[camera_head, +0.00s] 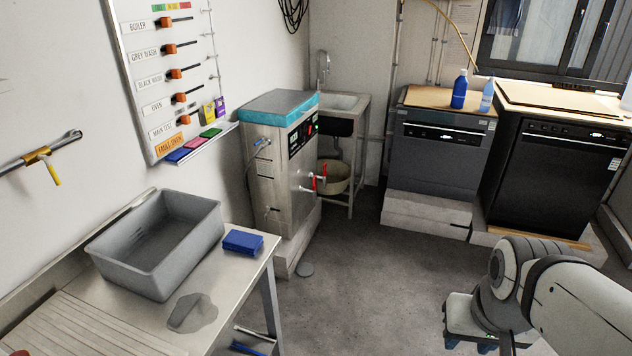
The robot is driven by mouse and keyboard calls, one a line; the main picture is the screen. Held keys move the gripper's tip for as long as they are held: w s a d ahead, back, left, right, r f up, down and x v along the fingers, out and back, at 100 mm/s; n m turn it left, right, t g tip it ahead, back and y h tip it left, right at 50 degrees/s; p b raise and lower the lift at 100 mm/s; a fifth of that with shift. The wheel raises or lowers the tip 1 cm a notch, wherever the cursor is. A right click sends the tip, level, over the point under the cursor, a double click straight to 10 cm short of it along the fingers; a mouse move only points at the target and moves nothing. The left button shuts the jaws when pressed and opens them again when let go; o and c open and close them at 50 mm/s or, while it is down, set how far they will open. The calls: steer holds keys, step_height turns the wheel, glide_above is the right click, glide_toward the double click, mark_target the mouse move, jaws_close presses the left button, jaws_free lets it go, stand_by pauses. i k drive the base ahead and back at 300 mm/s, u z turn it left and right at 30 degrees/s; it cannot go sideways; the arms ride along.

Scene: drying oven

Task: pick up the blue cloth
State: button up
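The blue cloth (243,241) appears as a small, dark blue folded stack. It lies flat near the right edge of the pale table (240,272) at the lower left, just right of a grey bin. Nothing covers it. My arm is at the lower right, well apart from the cloth, across open floor. What looks like my gripper (478,325) hangs below the grey wrist joint, partly cut off by the lower picture edge. Its fingers are not clear, and I cannot see anything held.
A grey bin (155,245) and a grey wet-looking patch (192,312) are near the cloth. A metal cabinet with a turquoise top (278,107) stands behind the table. Dark appliances (435,152) stand on plinths at the back right. The middle floor is mostly clear.

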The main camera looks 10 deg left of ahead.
mark_target(244, 242)
steer(key=u, duration=0.2)
steer(key=i, duration=1.25)
steer(key=u, duration=1.15)
steer(key=i, duration=0.4)
steer(key=u, duration=0.25)
steer(key=k, duration=0.6)
steer(key=u, duration=0.25)
steer(key=i, duration=0.6)
steer(key=z, duration=0.15)
